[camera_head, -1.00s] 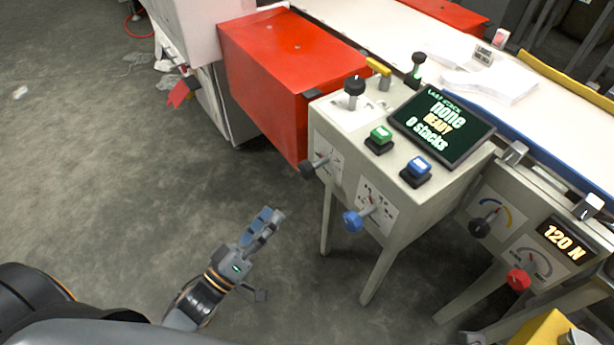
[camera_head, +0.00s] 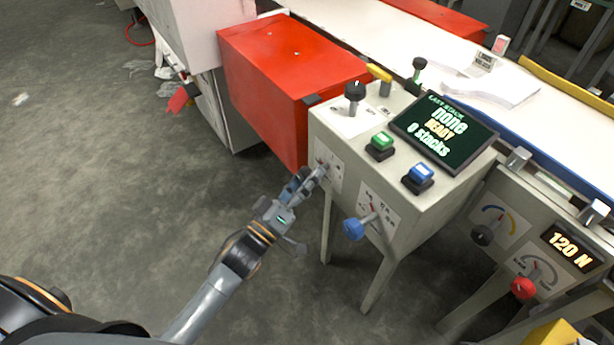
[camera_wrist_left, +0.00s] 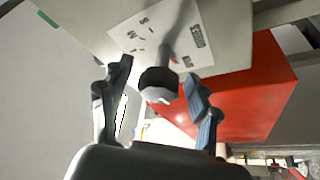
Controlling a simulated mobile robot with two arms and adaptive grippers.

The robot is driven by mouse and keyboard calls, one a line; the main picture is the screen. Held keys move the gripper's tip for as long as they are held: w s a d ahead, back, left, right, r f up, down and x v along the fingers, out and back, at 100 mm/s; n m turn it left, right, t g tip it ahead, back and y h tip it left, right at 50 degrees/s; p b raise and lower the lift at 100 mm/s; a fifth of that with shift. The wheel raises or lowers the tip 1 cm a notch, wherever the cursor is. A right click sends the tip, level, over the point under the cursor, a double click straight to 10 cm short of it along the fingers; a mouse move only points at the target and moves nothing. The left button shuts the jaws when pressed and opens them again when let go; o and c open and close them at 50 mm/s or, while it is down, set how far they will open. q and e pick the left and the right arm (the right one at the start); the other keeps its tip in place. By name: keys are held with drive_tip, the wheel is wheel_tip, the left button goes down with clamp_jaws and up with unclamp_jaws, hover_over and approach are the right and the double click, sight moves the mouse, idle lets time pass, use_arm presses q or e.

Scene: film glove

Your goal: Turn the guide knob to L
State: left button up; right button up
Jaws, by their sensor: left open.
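A black knob (camera_wrist_left: 158,84) sticks out on a shaft from a white lettered plate (camera_wrist_left: 160,35) on the grey control cabinet. In the wrist view it lies between the two fingers of my open left gripper (camera_wrist_left: 158,95), with a gap on each side. The lettering is too small to read fully. My right gripper is not in view.
The cabinet top carries a green button (camera_head: 381,142), a blue button (camera_head: 420,174), a black-topped lever (camera_head: 355,92) and a screen (camera_head: 444,130) reading READY. A red box (camera_head: 285,75) stands close at the left. Open floor (camera_head: 130,210) lies to the left.

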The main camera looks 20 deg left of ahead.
use_arm(q)
drive_tip(key=c, duration=1.2)
